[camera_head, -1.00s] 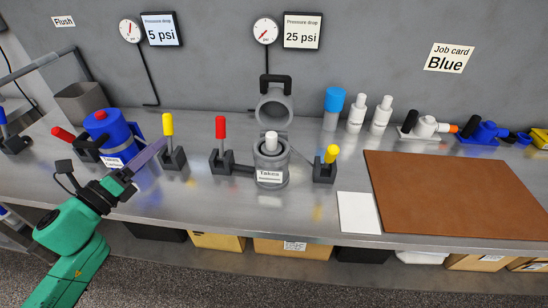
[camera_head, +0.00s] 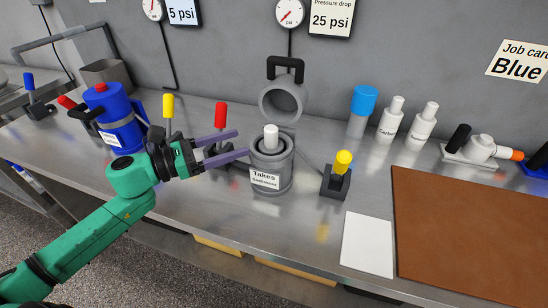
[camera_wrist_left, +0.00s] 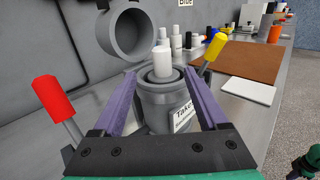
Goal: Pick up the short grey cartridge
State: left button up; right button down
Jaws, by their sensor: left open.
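A short pale grey-white cartridge (camera_head: 271,136) stands upright in the open grey housing (camera_head: 270,178); only its top shows above the rim. The housing's label begins "Takes"; its second line is too small to read surely. My left gripper (camera_head: 243,143) is open and empty, with its purple fingers pointing at the cartridge from the left. In the left wrist view the cartridge (camera_wrist_left: 162,62) shows between and beyond the fingertips (camera_wrist_left: 159,75). Whether the fingers touch the housing is unclear.
The grey lid (camera_head: 283,101) stands swung open behind the housing. A red-handled clamp (camera_head: 220,118) is close to my fingers; a yellow-handled clamp (camera_head: 338,175) stands right. A blue housing (camera_head: 118,125) is left. Two white cartridges (camera_head: 391,120) and a blue-topped one (camera_head: 362,105) stand behind. A brown mat (camera_head: 470,220) lies right.

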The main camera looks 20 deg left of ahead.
aim_at(265, 136)
pick_arm(q)
jog(key=p+x, duration=0.4)
jog(key=x, duration=0.5)
jog(key=shift+w+d+r+p, duration=0.1)
jog(key=shift+d+p, duration=0.15)
jog(key=shift+p, duration=0.15)
jog(key=shift+w+d+f, duration=0.15)
jog(key=shift+d+f, duration=0.05)
jog(key=shift+f, duration=0.1)
jog(key=shift+c, duration=0.3)
jog(key=shift+a, duration=0.1)
grip_shut()
